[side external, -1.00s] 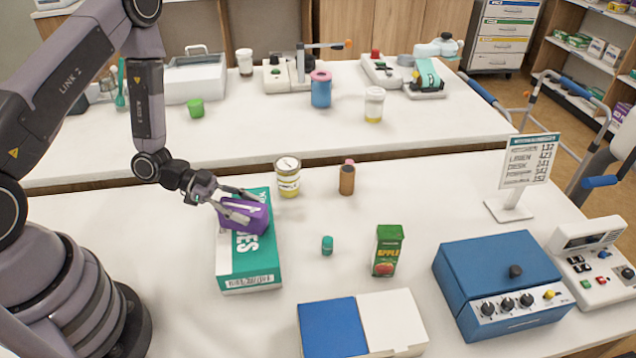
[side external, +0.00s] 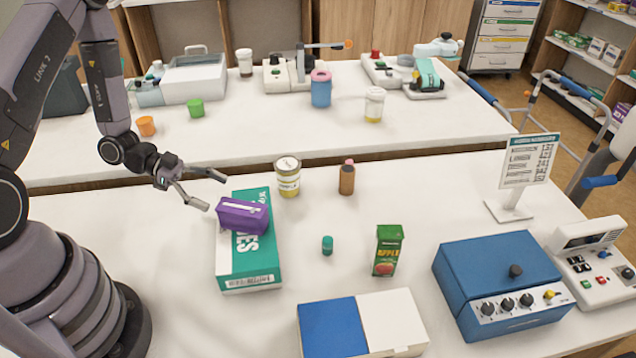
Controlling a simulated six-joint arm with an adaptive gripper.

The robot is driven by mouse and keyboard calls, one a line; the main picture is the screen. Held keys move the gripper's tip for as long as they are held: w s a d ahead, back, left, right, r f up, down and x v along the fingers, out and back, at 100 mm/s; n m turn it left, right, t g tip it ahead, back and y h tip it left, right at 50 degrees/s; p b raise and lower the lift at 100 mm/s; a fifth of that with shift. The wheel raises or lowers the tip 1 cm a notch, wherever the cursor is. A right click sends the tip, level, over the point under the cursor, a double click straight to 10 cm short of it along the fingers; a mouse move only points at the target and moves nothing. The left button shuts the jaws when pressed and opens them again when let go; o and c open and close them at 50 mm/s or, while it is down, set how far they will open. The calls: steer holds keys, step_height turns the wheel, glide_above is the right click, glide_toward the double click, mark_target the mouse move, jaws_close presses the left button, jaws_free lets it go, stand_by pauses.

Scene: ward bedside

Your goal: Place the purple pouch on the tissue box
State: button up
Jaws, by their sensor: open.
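The purple pouch (side external: 243,217) rests on top of the green and white tissue box (side external: 248,265), toward its far end. It has a pale strip across its upper side. The box lies flat on the near table. My gripper (side external: 215,191) is open and empty, up and to the left of the pouch. Its two fingers are spread and apart from the pouch.
A yellow-labelled tin (side external: 288,180) and a brown bottle (side external: 347,180) stand right of the box. A small green bottle (side external: 327,245), an apple juice carton (side external: 387,250) and a blue-and-white box (side external: 362,325) are nearer. Open table surrounds them.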

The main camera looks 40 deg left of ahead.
steer(key=w+a+r+n+t+y, duration=0.2)
steer(key=w+a+r+y, duration=0.4)
steer(key=a+r+y, duration=0.3)
steer(key=s+a+r+n+y, duration=0.1)
steer(key=a+r+n+y, duration=0.15)
steer(key=r, duration=0.35)
steer(key=s+a+r+n+y, duration=0.1)
steer(key=r+n+y, duration=0.15)
steer(key=r, duration=0.25)
steer(key=s+d+r+n, duration=0.3)
steer(key=s+d+r, duration=0.1)
steer(key=s, duration=0.5)
steer(key=s+d+r+n+g+h, duration=0.1)
steer(key=s+d+r+n, duration=0.2)
steer(key=s+d, duration=0.4)
steer(key=s+r, duration=0.1)
steer(key=s, duration=0.2)
steer(key=shift+r+n+g+h, duration=0.15)
steer(key=shift+n+g+h, duration=0.15)
